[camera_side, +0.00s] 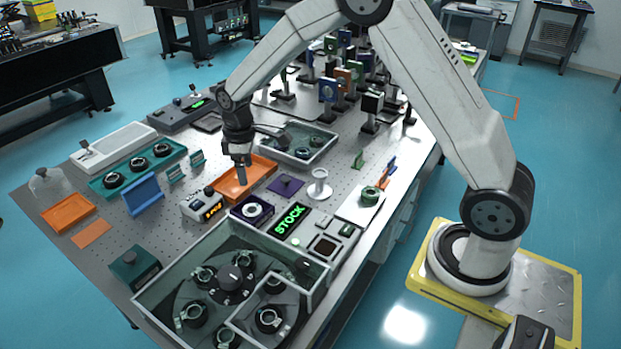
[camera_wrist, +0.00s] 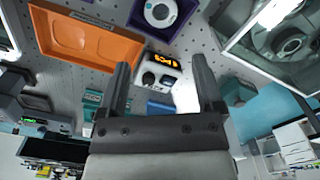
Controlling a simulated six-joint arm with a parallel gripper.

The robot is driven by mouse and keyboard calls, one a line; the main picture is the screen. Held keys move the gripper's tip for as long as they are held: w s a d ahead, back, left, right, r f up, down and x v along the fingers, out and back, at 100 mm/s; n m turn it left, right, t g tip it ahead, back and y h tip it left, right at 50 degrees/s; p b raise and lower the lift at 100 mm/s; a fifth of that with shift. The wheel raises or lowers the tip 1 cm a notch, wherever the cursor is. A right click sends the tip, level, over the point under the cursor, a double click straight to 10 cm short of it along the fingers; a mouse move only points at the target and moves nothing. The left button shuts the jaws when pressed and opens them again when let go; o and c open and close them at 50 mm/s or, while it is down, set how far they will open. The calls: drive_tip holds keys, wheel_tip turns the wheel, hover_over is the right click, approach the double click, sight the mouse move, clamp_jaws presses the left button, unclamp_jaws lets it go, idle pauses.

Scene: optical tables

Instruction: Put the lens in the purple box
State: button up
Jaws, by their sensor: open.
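The dark purple box (camera_side: 238,214) stands open on the optical table, in front of the orange tray. A white round piece with a grey centre (camera_side: 253,210), which looks like the lens, lies inside it. The box (camera_wrist: 143,14) and the round piece (camera_wrist: 160,11) also show at the top of the wrist view. My gripper (camera_side: 241,181) points down over the orange tray (camera_side: 262,171), left of and behind the box. In the wrist view my gripper (camera_wrist: 159,62) has its fingers apart with nothing between them. The visible part of the tray is bare.
A small device with an orange display (camera_side: 205,206) stands left of the box. A large walled carousel bin (camera_side: 318,272) fills the near end.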

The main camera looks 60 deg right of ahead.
drive_tip(key=s+r+m+t, duration=0.2)
drive_tip(key=s+m, duration=0.4)
drive_tip(key=s, duration=1.4)
drive_tip(key=shift+s+a+r+t, duration=0.3)
drive_tip(key=shift+s+a, duration=0.05)
drive_tip(key=shift+a, duration=0.1)
